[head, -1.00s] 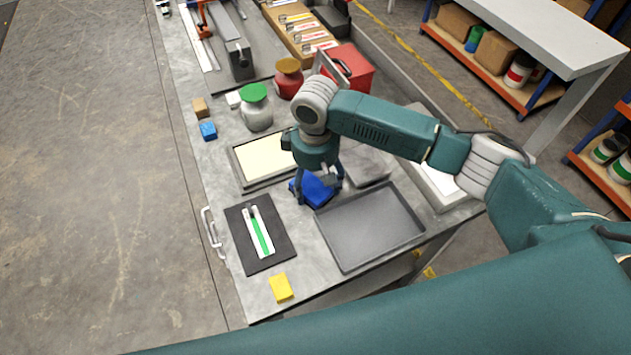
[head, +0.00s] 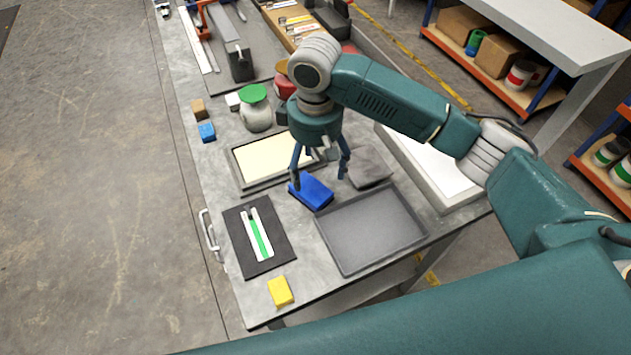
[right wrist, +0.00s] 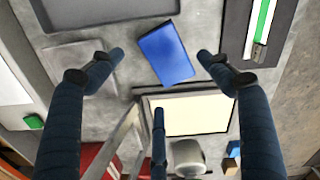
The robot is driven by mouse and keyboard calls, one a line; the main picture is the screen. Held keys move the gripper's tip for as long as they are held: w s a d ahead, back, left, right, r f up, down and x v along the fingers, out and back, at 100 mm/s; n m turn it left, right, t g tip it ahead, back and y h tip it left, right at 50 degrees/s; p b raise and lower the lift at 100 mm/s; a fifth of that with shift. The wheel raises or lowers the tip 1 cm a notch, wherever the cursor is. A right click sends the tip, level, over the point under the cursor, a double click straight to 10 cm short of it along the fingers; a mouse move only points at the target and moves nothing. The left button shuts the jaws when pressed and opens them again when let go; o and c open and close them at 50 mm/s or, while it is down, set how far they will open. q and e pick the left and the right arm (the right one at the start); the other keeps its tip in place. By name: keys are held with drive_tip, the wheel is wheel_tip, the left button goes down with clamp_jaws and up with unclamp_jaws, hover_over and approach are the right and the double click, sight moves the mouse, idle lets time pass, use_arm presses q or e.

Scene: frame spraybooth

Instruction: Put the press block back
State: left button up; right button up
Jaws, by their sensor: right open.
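A blue block, which I take to be the press block (head: 312,193), lies at an angle on the bench between the cream-filled frame (head: 262,163) and the grey tray (head: 372,228). It is also in the right wrist view (right wrist: 166,54), apart from the fingers. My right gripper (head: 321,181) is open and empty above the block. In the right wrist view its fingertips (right wrist: 162,56) are spread on either side of the block. My left gripper is not in view.
A black mat (head: 240,238) with a green-and-white tool lies left of the tray. A yellow block (head: 280,291) is at the near edge. A green-lidded jar (head: 256,112) and a small blue block (head: 207,131) stand farther back. A grey square pad (head: 368,168) lies right of the gripper.

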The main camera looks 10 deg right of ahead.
sight(316, 186)
drive_tip(key=shift+r+b, duration=0.3)
drive_tip(key=shift+r, duration=2)
drive_tip(key=shift+r, duration=0.1)
